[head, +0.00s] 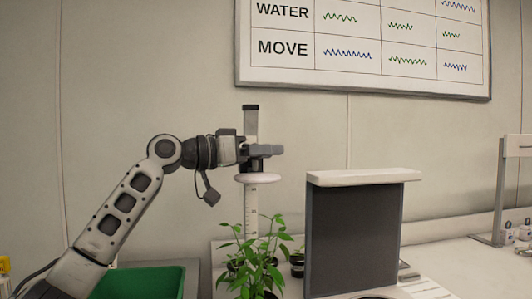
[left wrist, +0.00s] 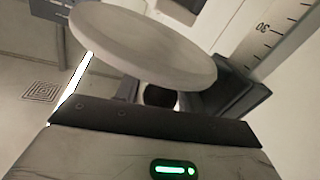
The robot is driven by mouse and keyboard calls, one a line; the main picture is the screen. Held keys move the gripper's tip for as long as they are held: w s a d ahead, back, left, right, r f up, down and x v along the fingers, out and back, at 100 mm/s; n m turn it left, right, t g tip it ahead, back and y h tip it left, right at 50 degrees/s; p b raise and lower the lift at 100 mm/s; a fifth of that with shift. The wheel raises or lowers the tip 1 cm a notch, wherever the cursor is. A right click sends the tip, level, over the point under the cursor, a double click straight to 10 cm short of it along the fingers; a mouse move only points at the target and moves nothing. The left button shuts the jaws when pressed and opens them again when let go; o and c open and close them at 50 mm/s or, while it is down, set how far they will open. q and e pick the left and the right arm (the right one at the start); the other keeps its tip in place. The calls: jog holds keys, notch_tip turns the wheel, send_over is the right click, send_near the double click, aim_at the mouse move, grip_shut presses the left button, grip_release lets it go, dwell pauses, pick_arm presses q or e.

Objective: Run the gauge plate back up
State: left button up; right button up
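The gauge is an upright white ruler (head: 251,205) with a dark cap at its top, behind a potted plant. Its gauge plate (head: 258,178), a pale round disc, sits high on the ruler. My left gripper (head: 268,151) is at the gauge just above the plate. In the left wrist view the plate (left wrist: 145,45) covers much of the fingers, and the ruler (left wrist: 268,35) shows a 30 mark. A dark part shows between the fingers below the plate; whether they are closed on it is hidden. My right gripper is not in view.
A leafy green plant (head: 262,260) stands below the plate at the ruler's foot. A dark grey panel with a pale top (head: 352,235) stands to the right. A green bin (head: 140,282) is at lower left. A wall chart (head: 365,45) hangs above.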

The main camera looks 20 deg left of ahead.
pick_arm(q)
grip_shut()
jog(key=shift+r, duration=0.2)
notch_tip(320, 180, up, 7)
jog(key=p, duration=0.6)
jog(key=shift+p, duration=0.35)
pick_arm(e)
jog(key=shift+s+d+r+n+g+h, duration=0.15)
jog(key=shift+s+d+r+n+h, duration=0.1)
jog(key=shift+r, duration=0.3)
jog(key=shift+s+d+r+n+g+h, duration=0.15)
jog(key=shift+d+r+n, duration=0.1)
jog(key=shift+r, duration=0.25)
pick_arm(q)
jog(key=shift+s+a, duration=0.1)
grip_release()
jog(key=shift+f, duration=0.15)
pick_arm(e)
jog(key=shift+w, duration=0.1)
